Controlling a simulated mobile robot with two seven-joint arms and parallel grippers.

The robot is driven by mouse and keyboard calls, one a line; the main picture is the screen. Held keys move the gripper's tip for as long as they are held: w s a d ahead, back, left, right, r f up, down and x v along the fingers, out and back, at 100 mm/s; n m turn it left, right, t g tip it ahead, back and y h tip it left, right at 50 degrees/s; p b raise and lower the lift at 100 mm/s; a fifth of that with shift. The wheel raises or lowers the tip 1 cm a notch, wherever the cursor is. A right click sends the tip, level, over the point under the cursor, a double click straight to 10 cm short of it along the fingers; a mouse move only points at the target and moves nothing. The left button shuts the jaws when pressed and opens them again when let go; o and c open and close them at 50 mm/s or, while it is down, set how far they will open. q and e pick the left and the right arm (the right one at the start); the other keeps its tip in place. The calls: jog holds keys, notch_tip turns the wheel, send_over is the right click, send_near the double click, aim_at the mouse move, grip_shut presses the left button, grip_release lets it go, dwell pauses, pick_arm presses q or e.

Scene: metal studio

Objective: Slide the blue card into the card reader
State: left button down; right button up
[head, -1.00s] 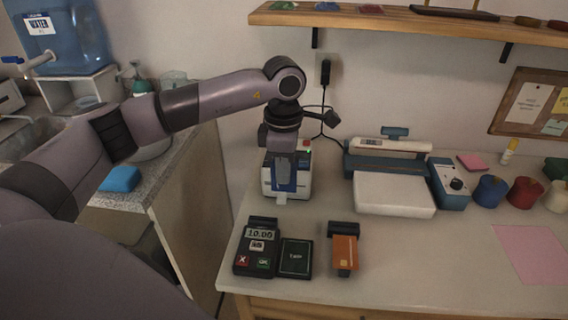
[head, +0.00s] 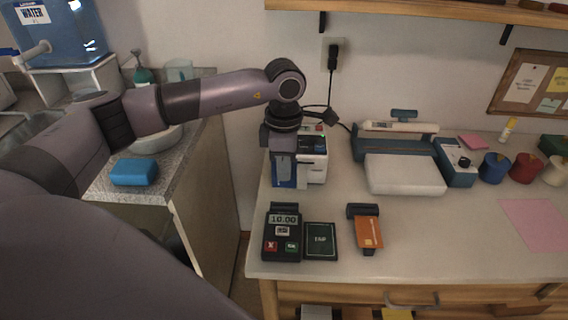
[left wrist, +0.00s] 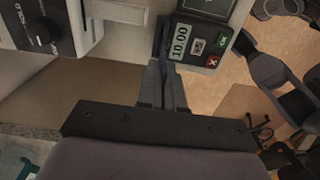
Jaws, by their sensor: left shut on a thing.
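The card reader (head: 283,246) is a dark payment terminal showing 10.00, with red and green keys. It stands near the left front of the worktop and also shows in the left wrist view (left wrist: 193,45). My left gripper (head: 284,184) points down behind the terminal's top end, in front of a white machine. It is shut on the blue card, which shows as a narrow dark blue strip (left wrist: 164,42) beyond the fingertips in the left wrist view. The card is beside the terminal's display end there; I cannot tell whether they touch. My right gripper is not in view.
A black tap pad (head: 320,241) adjoins the terminal. An orange card (head: 368,233) sits in a dark holder to its right. The white machine (head: 314,165) and a laminator-like device (head: 404,174) stand behind. The worktop's right front is mostly clear, with a pink sheet (head: 536,224).

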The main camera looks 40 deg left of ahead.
aim_at(284, 184)
pick_arm(q)
jog(key=shift+f+b, duration=1.7)
jog(key=shift+f, duration=0.9)
jog(key=shift+f+b, duration=1.4)
jog(key=shift+f, duration=0.4)
jog(key=c, duration=1.2)
grip_release()
jog(key=shift+r, duration=0.25)
notch_tip(284, 184, up, 7)
jog(key=shift+f, duration=0.15)
